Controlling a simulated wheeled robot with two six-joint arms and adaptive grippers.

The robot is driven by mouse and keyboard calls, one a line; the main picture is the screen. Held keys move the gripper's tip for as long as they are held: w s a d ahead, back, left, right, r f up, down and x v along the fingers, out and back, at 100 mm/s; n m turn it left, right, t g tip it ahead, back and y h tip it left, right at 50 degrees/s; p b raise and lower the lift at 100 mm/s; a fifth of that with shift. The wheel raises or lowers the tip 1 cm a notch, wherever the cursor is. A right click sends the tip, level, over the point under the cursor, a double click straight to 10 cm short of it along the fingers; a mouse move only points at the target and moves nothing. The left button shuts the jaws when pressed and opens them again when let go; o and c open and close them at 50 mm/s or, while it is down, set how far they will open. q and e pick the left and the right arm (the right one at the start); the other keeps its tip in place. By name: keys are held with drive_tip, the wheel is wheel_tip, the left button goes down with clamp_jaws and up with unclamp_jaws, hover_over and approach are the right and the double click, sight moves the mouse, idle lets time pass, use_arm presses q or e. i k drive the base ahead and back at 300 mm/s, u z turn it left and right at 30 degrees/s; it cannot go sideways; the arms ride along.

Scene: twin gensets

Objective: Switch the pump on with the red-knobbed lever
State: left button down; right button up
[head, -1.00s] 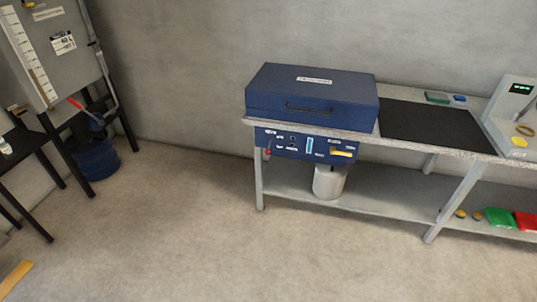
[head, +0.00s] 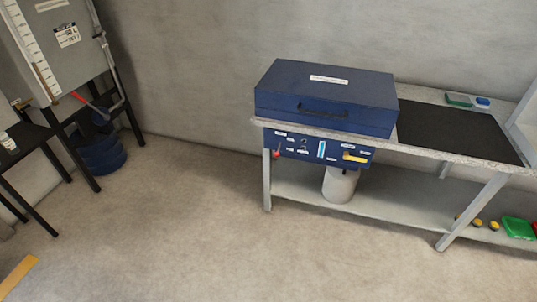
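A blue control panel (head: 318,149) hangs under the front edge of the grey bench. At its left end a small red knob (head: 276,154) sits low on a short, thin lever; its exact position is too small to tell. A yellow handle (head: 354,157) lies roughly level at the panel's right, with a light blue gauge strip (head: 321,149) left of it. Another red-ended handle (head: 79,97) shows at the stand on the left, above a dark blue bucket (head: 102,157). Neither of my grippers is in view.
A closed blue case (head: 325,97) stands on the bench, beside a black mat (head: 452,134). A white cylinder (head: 340,184) stands on the lower shelf (head: 400,208), behind the front legs. The floor (head: 190,225) before the bench is clear.

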sight(277, 153)
drive_tip(key=z, duration=0.1)
drive_tip(key=i, duration=0.75)
drive_tip(key=z, duration=0.8)
drive_tip(key=i, duration=0.4)
drive_tip(key=z, duration=0.4)
